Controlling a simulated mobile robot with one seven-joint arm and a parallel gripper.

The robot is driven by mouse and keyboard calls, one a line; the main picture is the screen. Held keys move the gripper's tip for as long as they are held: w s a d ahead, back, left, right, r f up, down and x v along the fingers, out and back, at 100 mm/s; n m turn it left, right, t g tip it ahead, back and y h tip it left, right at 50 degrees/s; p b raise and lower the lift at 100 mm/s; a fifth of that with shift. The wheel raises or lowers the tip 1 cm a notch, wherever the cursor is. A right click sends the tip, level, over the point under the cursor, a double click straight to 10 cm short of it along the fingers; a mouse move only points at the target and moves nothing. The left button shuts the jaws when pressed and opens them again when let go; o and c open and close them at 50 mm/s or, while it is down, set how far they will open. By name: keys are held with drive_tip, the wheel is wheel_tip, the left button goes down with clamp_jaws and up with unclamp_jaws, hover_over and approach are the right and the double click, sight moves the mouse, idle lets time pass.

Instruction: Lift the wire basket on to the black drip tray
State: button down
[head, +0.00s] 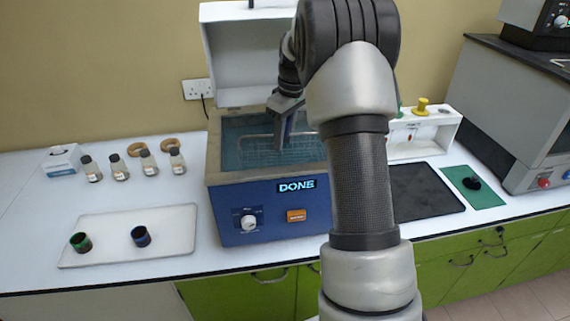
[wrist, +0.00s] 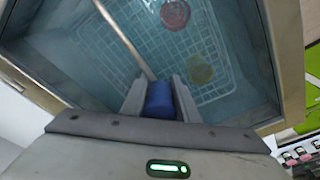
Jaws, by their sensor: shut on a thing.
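The wire basket (head: 262,152) sits inside the blue bath (head: 235,205), in bluish liquid. In the wrist view the basket (wrist: 90,62) shows as a white mesh with a long handle bar (wrist: 125,40). My gripper (head: 284,138) reaches down into the bath opening. In the wrist view my gripper (wrist: 160,92) is shut on the blue grip (wrist: 160,100) at the end of the handle. A reddish round item (wrist: 174,14) and a yellowish one (wrist: 199,70) lie in the basket. The black drip tray (head: 422,192) lies flat on the bench right of the bath, partly behind my arm.
The bath's raised lid (head: 240,55) stands behind it, and its display reads DONE. A white rack (head: 440,125) stands behind the drip tray. A green mat (head: 470,187) and a grey machine (head: 530,110) are at right. Bottles and a pale tray (head: 100,225) are at left.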

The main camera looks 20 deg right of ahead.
drive_tip(key=shift+r, duration=0.1)
wheel_tip(320, 180, up, 10)
idle(0.5)
